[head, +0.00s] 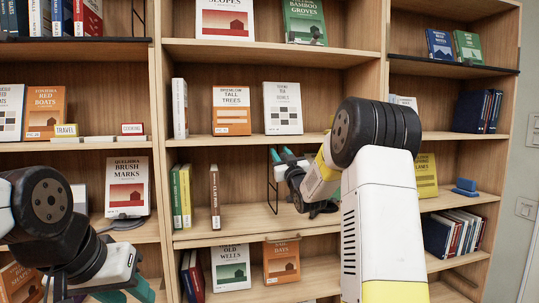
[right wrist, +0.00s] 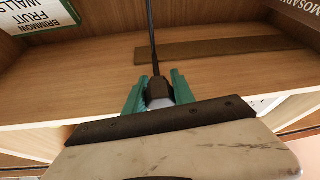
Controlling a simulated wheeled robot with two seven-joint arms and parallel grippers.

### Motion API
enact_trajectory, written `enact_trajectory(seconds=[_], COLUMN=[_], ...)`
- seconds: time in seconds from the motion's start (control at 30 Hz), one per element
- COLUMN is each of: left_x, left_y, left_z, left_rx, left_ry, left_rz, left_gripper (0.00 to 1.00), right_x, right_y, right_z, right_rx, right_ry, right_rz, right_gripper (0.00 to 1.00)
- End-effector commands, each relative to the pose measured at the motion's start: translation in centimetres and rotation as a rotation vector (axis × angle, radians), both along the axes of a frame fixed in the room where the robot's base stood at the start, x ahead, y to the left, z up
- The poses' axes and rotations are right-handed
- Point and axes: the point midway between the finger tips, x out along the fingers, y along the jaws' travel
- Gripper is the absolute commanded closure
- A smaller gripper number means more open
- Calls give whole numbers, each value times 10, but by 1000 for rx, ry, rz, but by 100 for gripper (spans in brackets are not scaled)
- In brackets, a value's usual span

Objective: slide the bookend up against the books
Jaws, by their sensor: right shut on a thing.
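The bookend (head: 271,190) is a thin black wire frame standing on the middle shelf. My right gripper (head: 279,155) reaches in from the right, its teal fingers at the bookend's upper right. In the right wrist view, the teal fingers (right wrist: 158,92) are shut on a dark block at the foot of a thin dark upright, part of the bookend. On the same shelf, to the left, stand green and yellow books (head: 181,196) and a slim brown book (head: 214,197). Bare shelf lies between the brown book and the bookend. My left gripper (head: 105,293) is at the lower left, its fingertips cut off by the frame.
A divider (head: 161,180) bounds the bay on the left. Face-out books (head: 230,268) stand on the shelf below, others (head: 231,110) on the shelf above. A yellow book (head: 425,175) and a blue object (head: 465,185) are in the right bay. A brown strip (right wrist: 215,47) lies on the board.

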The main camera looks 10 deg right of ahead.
Motion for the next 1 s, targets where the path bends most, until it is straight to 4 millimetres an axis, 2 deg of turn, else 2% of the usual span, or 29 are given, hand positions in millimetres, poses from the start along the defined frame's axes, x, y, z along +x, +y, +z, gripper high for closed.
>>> enact_trajectory(seconds=[0.67, 0.77, 0.87, 1.0], left_x=[0, 0, 0, 0], left_y=[0, 0, 0, 0], left_z=[0, 0, 0, 0], left_rx=[0, 0, 0, 0], left_ry=[0, 0, 0, 0], left_rz=[0, 0, 0, 0], left_gripper=[64, 64, 64, 64], right_x=[0, 0, -1, -2], right_y=[3, 10, 26, 60], right_z=[0, 0, 0, 0], right_rx=[0, 0, 1, 1], right_ry=[0, 0, -1, 1], right_rz=[2, 5, 9, 12], right_gripper=[100, 100, 100, 100])
